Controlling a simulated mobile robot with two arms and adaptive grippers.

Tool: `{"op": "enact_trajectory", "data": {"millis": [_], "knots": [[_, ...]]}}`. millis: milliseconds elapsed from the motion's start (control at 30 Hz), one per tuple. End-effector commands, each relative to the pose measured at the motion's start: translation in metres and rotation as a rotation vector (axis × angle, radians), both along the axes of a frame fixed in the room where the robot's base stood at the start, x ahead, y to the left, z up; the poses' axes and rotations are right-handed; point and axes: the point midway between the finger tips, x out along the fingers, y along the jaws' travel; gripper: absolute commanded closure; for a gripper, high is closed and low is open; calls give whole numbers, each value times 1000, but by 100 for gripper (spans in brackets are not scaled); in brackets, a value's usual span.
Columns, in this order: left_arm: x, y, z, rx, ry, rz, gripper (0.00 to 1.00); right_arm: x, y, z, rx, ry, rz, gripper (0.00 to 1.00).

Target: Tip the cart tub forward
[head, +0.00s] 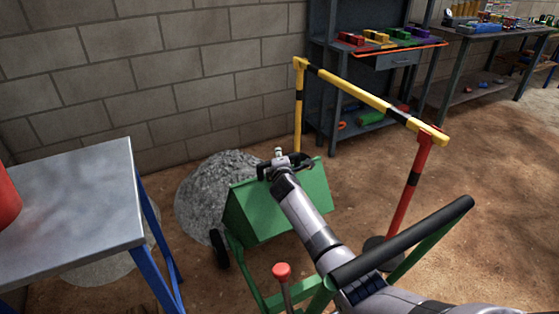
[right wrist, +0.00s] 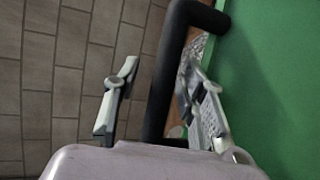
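The green cart tub (head: 262,215) stands in the middle of the head view, in front of a gravel heap; its inside is not visible, and I cannot tell how far it is tilted. A black bar handle (right wrist: 167,75) is at the tub's upper edge. My right gripper (head: 281,163) is at this handle. In the right wrist view, its two fingers (right wrist: 158,100) are spread with the bar between them, and a gap shows on the left side. The cart's red-knobbed lever (head: 282,271) and black push handle (head: 410,238) are nearer. My left gripper is out of view.
A grey gravel heap (head: 205,195) lies behind the tub by the block wall. A metal table (head: 75,200) with a red object stands at left. A yellow-and-black barrier (head: 350,90) on a red post stands at right. Shelving (head: 355,60) is behind it.

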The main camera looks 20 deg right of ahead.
Motion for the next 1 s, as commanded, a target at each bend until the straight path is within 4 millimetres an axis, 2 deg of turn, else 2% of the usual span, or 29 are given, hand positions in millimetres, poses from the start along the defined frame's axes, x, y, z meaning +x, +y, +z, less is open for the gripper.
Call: {"op": "enact_trajectory", "data": {"millis": [367,1000], "knots": [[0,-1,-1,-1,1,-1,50,-8,2,0,-1,2,-1,62],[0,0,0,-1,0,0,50,-96,33,29,0,2,1,62]]}}
